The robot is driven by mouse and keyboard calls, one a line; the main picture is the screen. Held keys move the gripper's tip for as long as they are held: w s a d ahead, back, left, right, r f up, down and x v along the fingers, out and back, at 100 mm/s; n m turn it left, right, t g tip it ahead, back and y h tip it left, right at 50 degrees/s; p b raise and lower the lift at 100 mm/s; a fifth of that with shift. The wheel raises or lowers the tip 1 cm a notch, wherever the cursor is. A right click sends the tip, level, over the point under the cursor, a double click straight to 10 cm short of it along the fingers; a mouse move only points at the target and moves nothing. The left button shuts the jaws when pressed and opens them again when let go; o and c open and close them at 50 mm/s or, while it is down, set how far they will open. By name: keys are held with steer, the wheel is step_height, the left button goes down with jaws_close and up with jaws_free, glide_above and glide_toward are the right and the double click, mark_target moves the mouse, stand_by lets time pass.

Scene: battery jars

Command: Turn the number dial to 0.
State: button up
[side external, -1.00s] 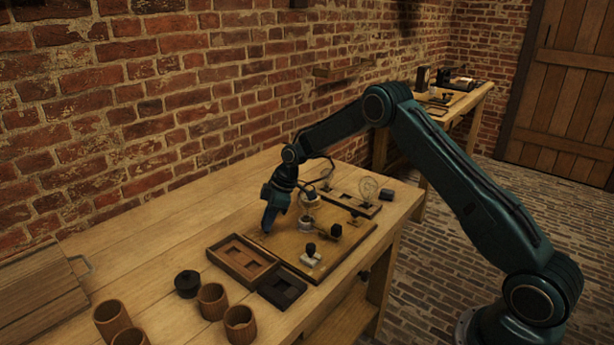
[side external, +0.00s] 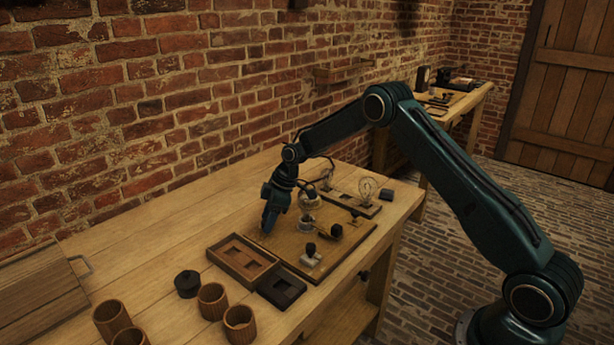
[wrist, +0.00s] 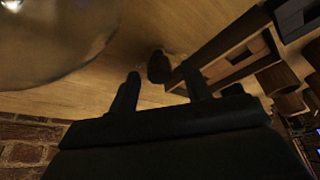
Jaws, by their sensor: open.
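My gripper (side external: 268,228) points down over the left part of the wooden board (side external: 292,235) on the bench. In the wrist view its two dark fingers (wrist: 160,72) stand apart, open. A small dark round thing (wrist: 158,67) shows between and beyond the fingertips; I cannot tell whether it is the number dial or whether they touch it. No digits can be read in either view. Two black knobs stand on the board to the right of my gripper, one (side external: 310,248) on a pale base and one (side external: 336,230) farther back.
A glass jar (side external: 308,200) stands close right of my gripper and fills the wrist view's upper left. A wooden tray (side external: 222,262), a dark tray (side external: 281,288), a black round pot (side external: 187,284) and wooden cups (side external: 211,300) lie left and front. A bulb (side external: 367,188) stands behind.

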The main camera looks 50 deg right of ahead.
steer(key=v, duration=1.3)
steer(key=shift+r, duration=0.35)
steer(key=w+a+m+g+h, duration=0.3)
steer(key=a+m, duration=0.1)
steer(key=m, duration=0.5)
steer(key=shift+w+a+r+h, duration=0.3)
steer(key=shift+w+r, duration=0.1)
steer(key=shift+r, duration=0.1)
step_height(320, 180, down, 14)
steer(key=shift+r, duration=0.1)
steer(key=shift+c, duration=0.2)
steer(key=c, duration=1)
